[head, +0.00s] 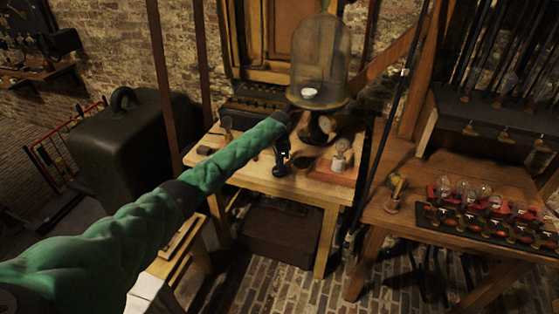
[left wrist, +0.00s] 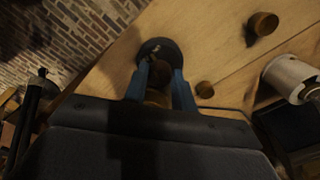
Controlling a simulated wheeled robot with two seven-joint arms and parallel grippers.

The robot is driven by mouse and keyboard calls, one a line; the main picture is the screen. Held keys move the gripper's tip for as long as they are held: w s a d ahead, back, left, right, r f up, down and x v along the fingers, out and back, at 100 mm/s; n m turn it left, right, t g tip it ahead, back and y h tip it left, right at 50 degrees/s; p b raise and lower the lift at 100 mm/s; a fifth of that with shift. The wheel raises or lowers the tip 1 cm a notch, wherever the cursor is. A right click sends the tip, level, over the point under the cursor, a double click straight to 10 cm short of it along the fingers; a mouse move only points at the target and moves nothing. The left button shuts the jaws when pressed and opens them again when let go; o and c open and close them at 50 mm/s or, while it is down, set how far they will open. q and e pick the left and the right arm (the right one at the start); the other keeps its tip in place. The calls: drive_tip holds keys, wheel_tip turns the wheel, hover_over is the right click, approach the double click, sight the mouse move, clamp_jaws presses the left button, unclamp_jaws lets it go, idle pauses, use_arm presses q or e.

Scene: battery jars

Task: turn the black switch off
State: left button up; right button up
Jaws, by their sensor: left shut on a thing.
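The black switch shows in the left wrist view as a round black base (left wrist: 153,46) on the light wooden table, with a dark brownish knob (left wrist: 160,73) standing between the fingers. My left gripper (left wrist: 161,80) has its two blue fingers on either side of this knob and is shut on it. In the head view my left gripper (head: 281,165) reaches down to the middle of the small wooden table (head: 250,176), and it hides most of the switch there. The position of the switch lever cannot be told. My right gripper is in neither view.
A glass bell jar (head: 320,55) stands behind the gripper. A white cylindrical fitting (head: 342,153) stands to its right, also in the left wrist view (left wrist: 288,76). Small round wooden knobs (left wrist: 263,23) are nearby. A rack of bulbs (head: 480,213) is on the right table.

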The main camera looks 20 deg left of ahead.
use_arm(q)
drive_tip(key=n+p, duration=0.3)
drive_tip(key=n, duration=0.5)
drive_tip(key=shift+r+p, duration=0.15)
drive_tip(key=shift+p, duration=0.15)
drive_tip(key=shift+n+p, duration=0.55)
drive_tip(key=shift+n, duration=1.05)
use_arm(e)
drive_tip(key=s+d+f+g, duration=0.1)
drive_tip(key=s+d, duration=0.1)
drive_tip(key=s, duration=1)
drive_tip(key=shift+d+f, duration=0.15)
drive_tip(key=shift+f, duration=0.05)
use_arm(q)
drive_tip(key=shift+w, duration=0.1)
drive_tip(key=o, duration=1)
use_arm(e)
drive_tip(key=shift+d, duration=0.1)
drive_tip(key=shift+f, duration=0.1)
